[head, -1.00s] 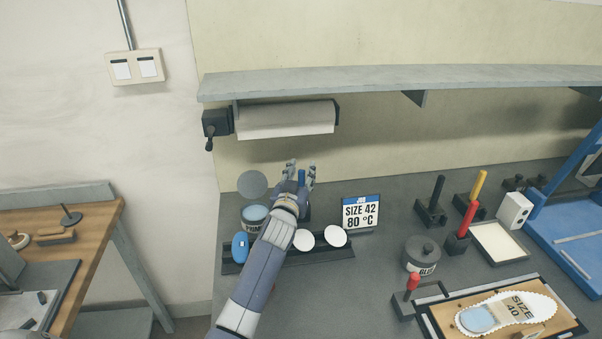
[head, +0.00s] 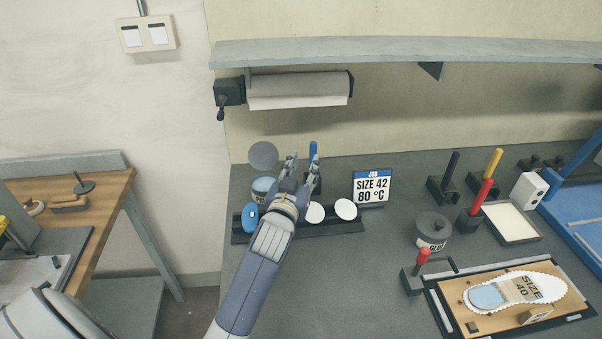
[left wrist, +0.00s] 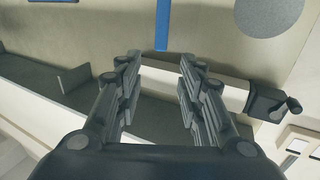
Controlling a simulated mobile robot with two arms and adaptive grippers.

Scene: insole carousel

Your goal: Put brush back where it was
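A blue upright handle (head: 313,150), which I take for the brush, stands at the back of the dark bench, just beyond my left gripper (head: 302,160). Its lower end is largely hidden by the hand, so bristles and holder cannot be made out. In the left wrist view the blue handle (left wrist: 162,25) lies in line with the gap between the fingers, past their tips. There the left gripper (left wrist: 158,65) is open, with nothing between its fingers. My right gripper is not in view.
A black rack (head: 335,226) with white round pads and a blue item lies under my wrist. A "SIZE 42 80 °C" sign (head: 371,187), a glue pot (head: 432,230) and red-, yellow- and black-handled tools stand to the right. A shelf (head: 400,50) and paper roll (head: 300,92) are above.

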